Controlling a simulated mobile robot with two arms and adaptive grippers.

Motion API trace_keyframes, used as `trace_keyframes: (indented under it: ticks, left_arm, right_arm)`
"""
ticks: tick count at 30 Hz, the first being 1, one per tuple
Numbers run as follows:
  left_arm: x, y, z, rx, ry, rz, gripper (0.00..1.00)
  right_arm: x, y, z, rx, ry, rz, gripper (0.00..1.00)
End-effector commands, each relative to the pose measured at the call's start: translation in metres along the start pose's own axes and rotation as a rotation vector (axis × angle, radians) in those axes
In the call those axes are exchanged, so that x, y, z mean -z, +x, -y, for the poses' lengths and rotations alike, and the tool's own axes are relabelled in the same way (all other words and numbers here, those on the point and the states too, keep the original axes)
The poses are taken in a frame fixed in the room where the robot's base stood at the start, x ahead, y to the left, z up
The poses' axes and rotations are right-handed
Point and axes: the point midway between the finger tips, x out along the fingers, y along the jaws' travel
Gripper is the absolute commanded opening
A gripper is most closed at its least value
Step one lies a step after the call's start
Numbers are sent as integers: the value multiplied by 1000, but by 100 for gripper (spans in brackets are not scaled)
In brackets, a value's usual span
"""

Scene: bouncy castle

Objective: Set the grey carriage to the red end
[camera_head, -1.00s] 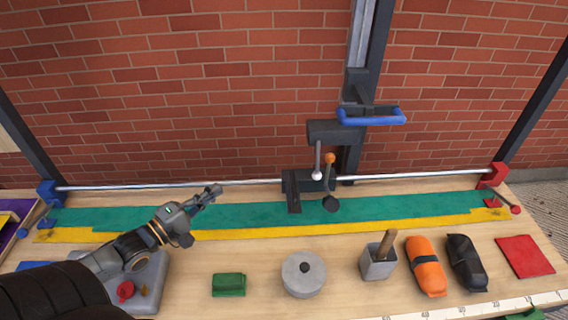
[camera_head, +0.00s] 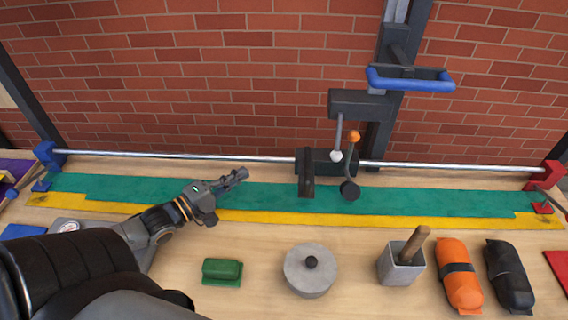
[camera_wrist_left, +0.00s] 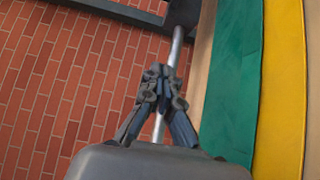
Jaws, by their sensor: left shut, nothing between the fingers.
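The dark grey carriage (camera_head: 326,163) sits on the steel rail (camera_head: 220,157) right of its middle. A white-knobbed lever (camera_head: 337,152) and an orange-knobbed lever (camera_head: 354,140) stand at it. The red end block (camera_head: 549,174) is at the rail's right end, the blue end block (camera_head: 47,155) at its left end. My left gripper (camera_head: 242,173) is shut and empty, in front of the rail and left of the carriage, apart from it. In the left wrist view its fingertips (camera_wrist_left: 163,80) are together, with the rail behind them. My right gripper is not in view.
A blue handle (camera_head: 410,80) on a dark upright stands above the carriage. Green (camera_head: 130,190) and yellow (camera_head: 280,217) strips run below the rail. A green block (camera_head: 222,271), a round grey weight (camera_head: 310,270), a grey pot (camera_head: 400,266), orange (camera_head: 459,275) and black (camera_head: 509,276) bundles lie in front.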

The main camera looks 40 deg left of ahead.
Motion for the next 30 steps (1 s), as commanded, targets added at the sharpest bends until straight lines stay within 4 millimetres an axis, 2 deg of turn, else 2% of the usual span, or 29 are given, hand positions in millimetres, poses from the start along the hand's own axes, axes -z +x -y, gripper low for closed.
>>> trace_keyframes:
  ticks: [5, 23, 30]
  left_arm:
    - [0, 14, -2, -4, 0, 0, 0]
    - [0, 99, -2, -4, -1, -1, 0]
    - [-22, 122, -3, -2, -2, -1, 0]
  right_arm:
    - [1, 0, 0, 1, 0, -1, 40]
    - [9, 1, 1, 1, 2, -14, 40]
    - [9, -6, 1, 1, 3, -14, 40]
